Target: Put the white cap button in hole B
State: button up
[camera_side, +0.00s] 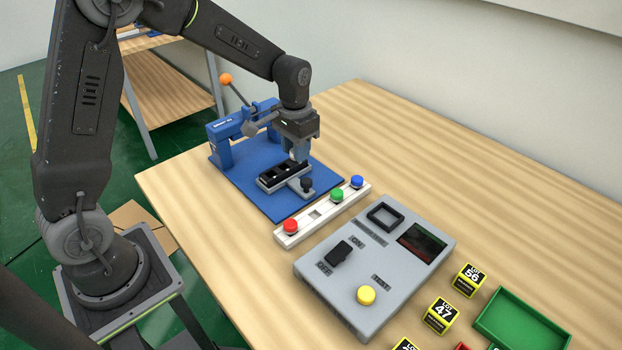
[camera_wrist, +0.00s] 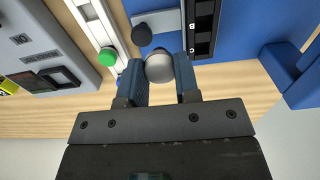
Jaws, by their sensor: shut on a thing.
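The white cap button (camera_wrist: 159,68) is between the two fingertips of my gripper (camera_wrist: 160,75) in the wrist view; it looks light grey there. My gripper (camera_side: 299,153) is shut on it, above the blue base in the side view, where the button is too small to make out. The black strip with holes (camera_wrist: 203,28) is just right of the button in the wrist view, with the letters B and C along its edge. The strip (camera_side: 283,176) also shows in the side view, beneath and in front of my gripper. Height above the strip is unclear.
A black knob (camera_side: 306,184) sits on a grey block beside the strip. A white rail (camera_side: 294,238) carries red, green and blue buttons and one empty seat. A blue press (camera_side: 245,118) with an orange-tipped lever stands behind. A grey control box (camera_side: 420,275) is at right.

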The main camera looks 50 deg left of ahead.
jog(key=a+r, duration=0.2)
jog(key=a, duration=0.4)
jog(key=shift+w+d+f, duration=0.1)
jog(key=shift+w+f, duration=0.05)
jog(key=shift+f, duration=1.55)
jog(key=shift+w+f, duration=0.1)
jog(key=shift+f, duration=1.55)
jog(key=shift+f, duration=0.75)
jog(key=o, duration=0.9)
jog(key=shift+c, duration=0.2)
jog(key=shift+o, duration=0.4)
jog(key=o, duration=0.5)
notch_tip(320, 180, up, 7)
